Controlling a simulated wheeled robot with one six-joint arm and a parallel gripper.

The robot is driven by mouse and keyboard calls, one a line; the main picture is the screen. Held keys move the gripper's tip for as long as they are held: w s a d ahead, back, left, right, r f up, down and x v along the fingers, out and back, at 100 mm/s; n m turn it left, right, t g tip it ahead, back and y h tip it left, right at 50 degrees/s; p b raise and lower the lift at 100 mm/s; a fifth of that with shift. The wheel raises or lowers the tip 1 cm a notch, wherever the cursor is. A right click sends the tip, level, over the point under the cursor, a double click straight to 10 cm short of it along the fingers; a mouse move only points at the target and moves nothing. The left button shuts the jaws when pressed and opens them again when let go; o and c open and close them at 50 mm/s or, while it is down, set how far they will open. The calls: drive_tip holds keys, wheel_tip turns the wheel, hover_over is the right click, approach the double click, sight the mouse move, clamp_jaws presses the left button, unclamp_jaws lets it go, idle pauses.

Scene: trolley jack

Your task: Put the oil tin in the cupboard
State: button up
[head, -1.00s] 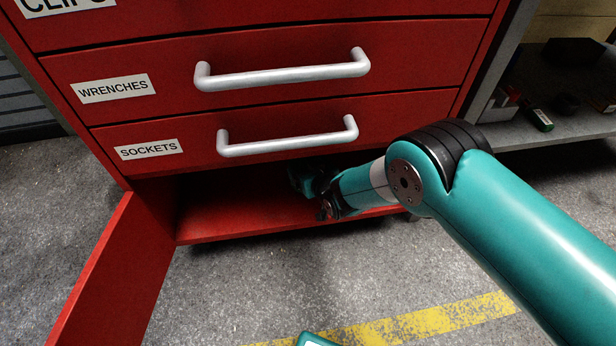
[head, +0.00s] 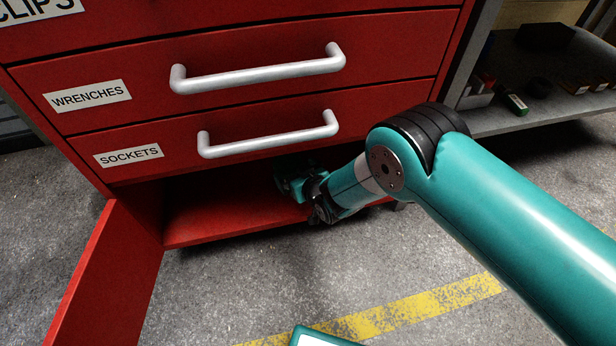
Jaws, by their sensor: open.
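The cupboard (head: 200,228) is the low red compartment under the drawers in the head view, and its door (head: 108,278) stands open to the left. My gripper (head: 284,176) is at the cupboard's opening, partly inside, below the lower drawer. It is open, but its fingertips are dark and partly hidden by shadow and the drawer front. I cannot make out the oil tin in this view. The visible left part of the cupboard floor is bare.
Above the cupboard are closed red drawers labelled WRENCHES (head: 90,95) and SOCKETS (head: 129,156), with protruding silver handles. A grey shelf (head: 490,122) with small boxes stands at the right.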

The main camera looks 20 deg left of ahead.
drive_tip(key=p+v, duration=0.3)
drive_tip(key=v, duration=0.6)
drive_tip(key=shift+p, duration=0.3)
